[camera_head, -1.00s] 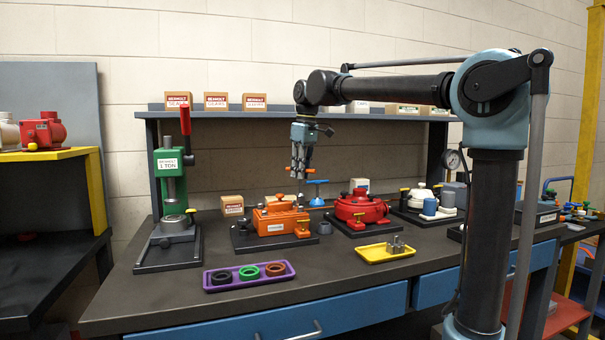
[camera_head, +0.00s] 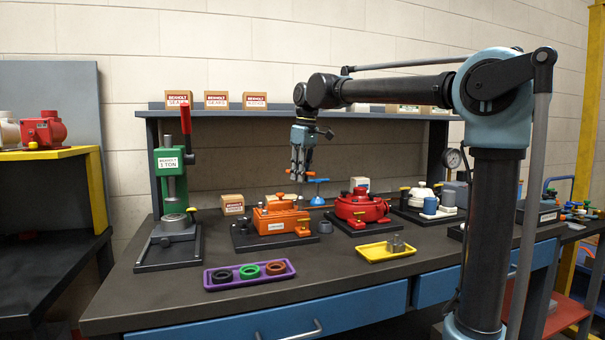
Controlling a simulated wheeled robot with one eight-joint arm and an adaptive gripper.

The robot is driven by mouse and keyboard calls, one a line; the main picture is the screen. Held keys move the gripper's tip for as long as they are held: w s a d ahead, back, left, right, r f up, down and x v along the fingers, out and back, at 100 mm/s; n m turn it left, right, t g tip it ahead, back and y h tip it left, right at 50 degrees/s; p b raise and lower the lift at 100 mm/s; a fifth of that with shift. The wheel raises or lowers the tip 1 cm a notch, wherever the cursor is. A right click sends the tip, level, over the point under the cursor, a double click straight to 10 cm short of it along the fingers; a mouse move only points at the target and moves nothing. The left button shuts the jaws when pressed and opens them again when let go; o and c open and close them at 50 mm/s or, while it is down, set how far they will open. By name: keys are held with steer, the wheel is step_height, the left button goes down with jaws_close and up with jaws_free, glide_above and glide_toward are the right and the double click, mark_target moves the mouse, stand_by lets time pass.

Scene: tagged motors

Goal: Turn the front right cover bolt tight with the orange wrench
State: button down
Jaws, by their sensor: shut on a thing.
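My gripper (camera_head: 300,174) points down above the back of the bench, behind the orange motor. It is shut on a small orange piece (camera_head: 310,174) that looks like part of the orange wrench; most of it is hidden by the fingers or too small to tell. The cover bolts are too small to tell apart, so the front right one cannot be picked out.
A blue-handled tool (camera_head: 318,189) stands behind the motors, close below my gripper. A green press (camera_head: 172,175) stands left. A purple tray (camera_head: 217,286) with rings and a yellow tray (camera_head: 369,254) with metal parts lie in front. A shelf (camera_head: 250,112) with boxes runs behind my arm.

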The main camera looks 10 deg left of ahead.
steer(key=shift+f, duration=0.6)
